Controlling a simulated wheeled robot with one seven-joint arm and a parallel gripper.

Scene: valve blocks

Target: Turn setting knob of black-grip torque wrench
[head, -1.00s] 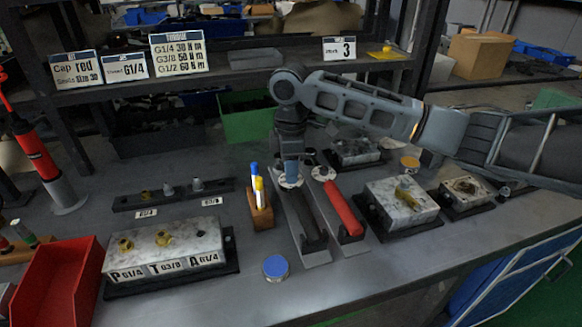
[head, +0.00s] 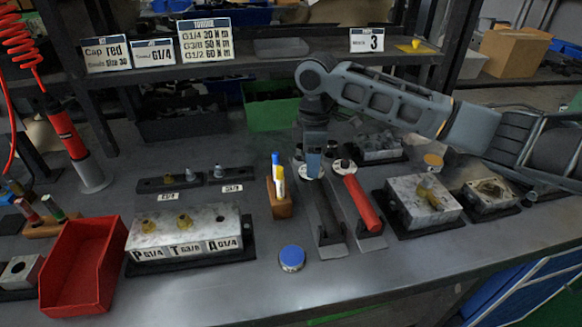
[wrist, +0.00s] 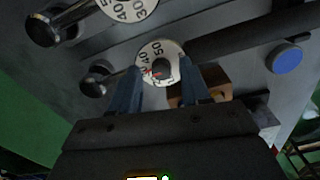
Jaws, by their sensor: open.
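The black-grip torque wrench (head: 331,220) lies on the bench in a grey tray, its grip toward the front edge. Its round white setting knob (head: 303,174) is at the far end, partly hidden by my gripper (head: 313,168). In the wrist view the numbered knob (wrist: 148,50), with a dark centre and a small red mark, sits between the fingertips. My gripper (wrist: 162,77) is open, one finger on each side of the knob. I cannot tell whether either finger touches it. The red-grip torque wrench (head: 362,205) lies close on the right; its dial (wrist: 128,8) shows at the wrist view's top.
A wooden pen holder (head: 281,203) stands just left of the wrenches. A blue-capped tin (head: 292,258) lies in front. Valve blocks stand left (head: 180,232) and right (head: 420,199). A red bin (head: 82,265) is far left. The shelf edge (head: 250,68) is behind.

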